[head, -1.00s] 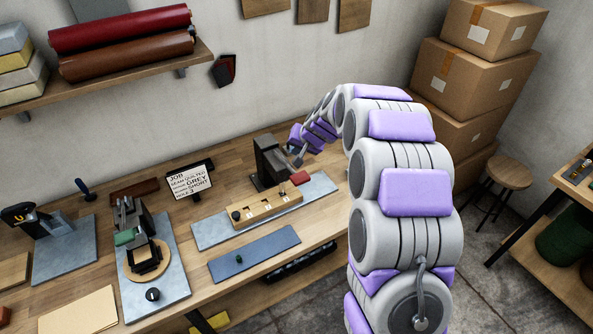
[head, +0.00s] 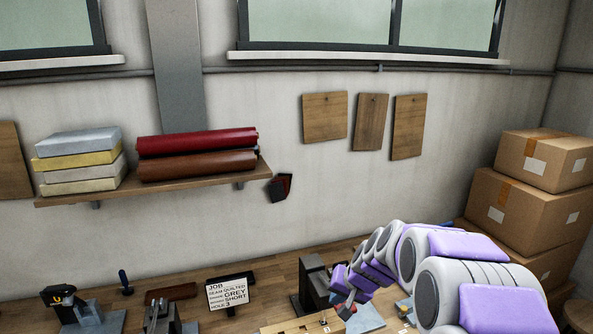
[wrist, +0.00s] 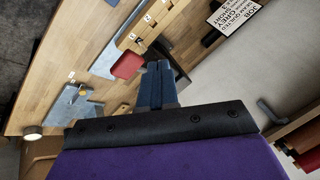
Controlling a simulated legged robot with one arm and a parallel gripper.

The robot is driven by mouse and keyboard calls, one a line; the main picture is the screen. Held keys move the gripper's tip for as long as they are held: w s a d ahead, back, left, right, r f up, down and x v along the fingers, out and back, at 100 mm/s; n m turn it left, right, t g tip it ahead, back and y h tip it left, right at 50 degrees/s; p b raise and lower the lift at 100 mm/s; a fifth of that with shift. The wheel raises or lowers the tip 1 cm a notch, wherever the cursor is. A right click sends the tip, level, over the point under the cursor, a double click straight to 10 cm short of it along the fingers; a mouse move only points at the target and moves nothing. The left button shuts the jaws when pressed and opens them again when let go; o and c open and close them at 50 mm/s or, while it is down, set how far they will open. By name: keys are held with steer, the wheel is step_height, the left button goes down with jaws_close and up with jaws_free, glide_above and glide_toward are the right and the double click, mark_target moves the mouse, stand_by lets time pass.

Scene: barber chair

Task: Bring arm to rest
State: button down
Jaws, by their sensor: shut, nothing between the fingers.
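My arm reaches from the lower right over the workbench (head: 262,282) in the head view, bent, with purple pads on its grey links. My gripper (head: 347,310) is at its far end, low in the picture, just right of a dark upright machine (head: 314,280). In the wrist view my gripper (wrist: 158,66) shows its two blue-grey fingers side by side, shut with nothing between them. A red pad (wrist: 127,66) shows just left of the fingers. A numbered wooden block (wrist: 148,25) is beyond them.
A job sign (head: 230,292) stands on the bench left of the machine. Stacked cardboard boxes (head: 530,208) are at the right. A shelf (head: 210,185) with red and brown rolls is on the wall.

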steer(key=s+d+f+n+g+h+b, duration=0.1)
steer(key=s+f+g+b, duration=0.1)
steer(key=s, duration=1.2)
steer(key=s+d+f+n+g+h+b, duration=0.1)
steer(key=s+g+b, duration=0.1)
steer(key=s, duration=1.2)
steer(key=s+d+f+g+h+b, duration=0.1)
steer(key=s+b, duration=0.3)
steer(key=s, duration=1)
steer(key=shift+s+f+n+g+b, duration=0.4)
steer(key=shift+f+g, duration=0.3)
steer(key=shift+f, duration=0.15)
